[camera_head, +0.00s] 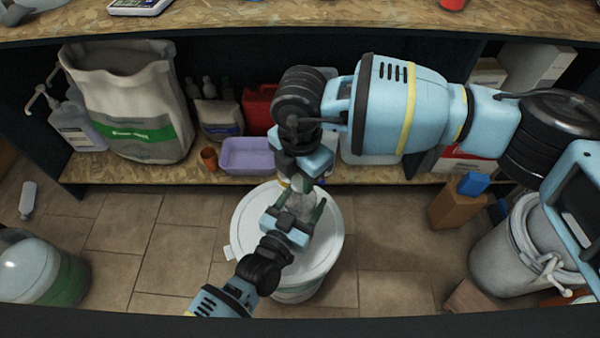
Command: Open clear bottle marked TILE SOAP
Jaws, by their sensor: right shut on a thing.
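A small clear bottle (299,203) is above the white lid of a drum, between my two grippers; its label cannot be read. My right gripper (298,180) comes down from above and is shut on the bottle's top, which it mostly hides. My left gripper (300,208) reaches up from the lower left, with one finger on each side of the bottle's body. Whether these fingers press on the bottle is not clear.
The white-lidded drum (262,245) stands on the tiled floor below my grippers. Behind, a low shelf holds a large white bag (130,95), a purple tub (246,155) and an orange cup (209,158). A grey drum (505,250) is at right, a green-based jug (40,272) at left.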

